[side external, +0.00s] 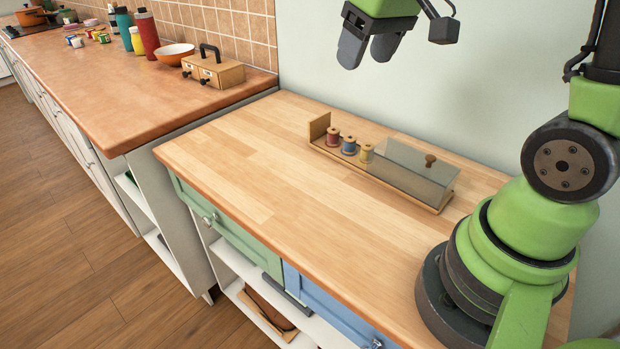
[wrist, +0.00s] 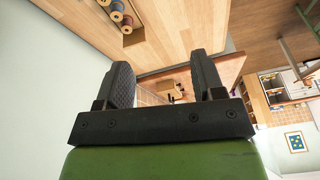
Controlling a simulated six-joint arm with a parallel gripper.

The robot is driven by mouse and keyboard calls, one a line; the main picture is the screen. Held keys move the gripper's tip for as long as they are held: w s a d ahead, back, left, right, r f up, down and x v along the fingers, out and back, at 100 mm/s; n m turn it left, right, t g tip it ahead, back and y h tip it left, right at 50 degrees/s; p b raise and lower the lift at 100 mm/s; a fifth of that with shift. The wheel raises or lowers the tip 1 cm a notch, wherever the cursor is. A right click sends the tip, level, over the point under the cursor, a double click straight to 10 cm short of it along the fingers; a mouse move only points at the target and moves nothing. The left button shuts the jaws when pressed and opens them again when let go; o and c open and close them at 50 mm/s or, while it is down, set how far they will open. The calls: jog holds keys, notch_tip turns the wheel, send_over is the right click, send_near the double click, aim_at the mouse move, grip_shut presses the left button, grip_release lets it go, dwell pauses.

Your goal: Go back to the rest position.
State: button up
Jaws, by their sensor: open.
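My gripper (side external: 368,50) is at the top of the side external view, high above the back of the wooden worktop (side external: 250,160) and apart from everything. In the wrist view its two dark fingers (wrist: 166,88) stand apart with nothing between them. Below and to its right in the side external view, a long wooden box (side external: 435,206) with a grey sliding lid (side external: 408,168) and a round knob stands on the worktop. The lid covers the right part. Three thread spools, red (side external: 333,136), blue (side external: 349,145) and yellow (side external: 366,153), stand in the uncovered left part.
A terracotta counter (side external: 100,80) at the left holds a small wooden drawer box (side external: 213,72), an orange bowl (side external: 175,54), bottles (side external: 147,33) and jars. A pale wall (side external: 460,100) runs behind the worktop. A green drawer (side external: 230,225) and a blue drawer (side external: 335,310) are below its front edge. The worktop's left half is clear.

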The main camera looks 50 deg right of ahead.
jog(key=s+a+r+m+t+y, duration=0.1)
jog(key=s+a+r+t+y, duration=0.1)
jog(key=s+a, duration=0.7)
jog(key=s+r+t, duration=0.1)
jog(key=s+r, duration=0.1)
jog(key=s, duration=0.1)
jog(key=shift+s+m+t, duration=0.3)
jog(key=shift+s+m, duration=0.1)
jog(key=shift+c, duration=0.3)
